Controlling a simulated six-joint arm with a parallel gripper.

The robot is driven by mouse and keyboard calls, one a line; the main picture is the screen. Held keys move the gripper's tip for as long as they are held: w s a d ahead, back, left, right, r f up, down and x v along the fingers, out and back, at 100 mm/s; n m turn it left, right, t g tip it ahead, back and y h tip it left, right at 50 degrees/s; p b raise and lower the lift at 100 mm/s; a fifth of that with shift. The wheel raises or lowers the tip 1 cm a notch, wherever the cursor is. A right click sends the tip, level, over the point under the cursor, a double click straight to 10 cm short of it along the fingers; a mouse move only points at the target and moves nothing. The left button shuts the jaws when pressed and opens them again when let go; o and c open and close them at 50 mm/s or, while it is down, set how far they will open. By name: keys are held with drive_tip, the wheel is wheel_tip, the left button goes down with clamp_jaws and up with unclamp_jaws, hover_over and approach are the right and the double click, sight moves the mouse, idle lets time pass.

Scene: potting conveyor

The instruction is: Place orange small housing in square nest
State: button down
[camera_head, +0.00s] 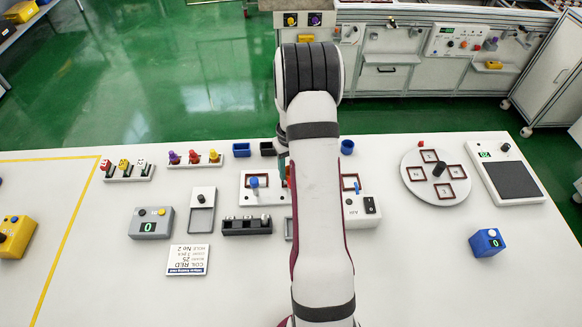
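I cannot make out an orange small housing; it may be hidden behind my arm. Square brown-rimmed nests show in several places. One is on the white plate (245,197) left of my arm, with a blue-topped post in it. Another (350,183) is partly covered, just right of my arm. Several more sit on the round white turntable (411,172) at the right, around a black knob; their middles look pale and empty. My arm runs up the middle of the picture and bends away at the top.
A black holder (247,226), a grey counter box (151,223) and a label card (187,261) lie left. A blue box (487,243) and a scale (507,180) stand right. The front right table is clear.

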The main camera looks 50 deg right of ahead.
drive_tip(key=shift+f, duration=0.5)
drive_tip(key=shift+c, duration=1.4)
unclamp_jaws()
wheel_tip(320, 180, up, 15)
drive_tip(key=s+a+r, duration=0.1)
drive_tip(key=a+r, duration=0.2)
drive_tip(key=a, duration=0.4)
drive_tip(key=a+r, duration=0.3)
drive_tip(key=a, duration=0.4)
drive_tip(key=s+a+f+m+y, duration=0.1)
drive_tip(key=s+a, duration=1.6)
drive_tip(key=a, duration=0.1)
drive_tip(key=shift+s+a+y, duration=0.3)
drive_tip(key=shift+a+y, duration=0.1)
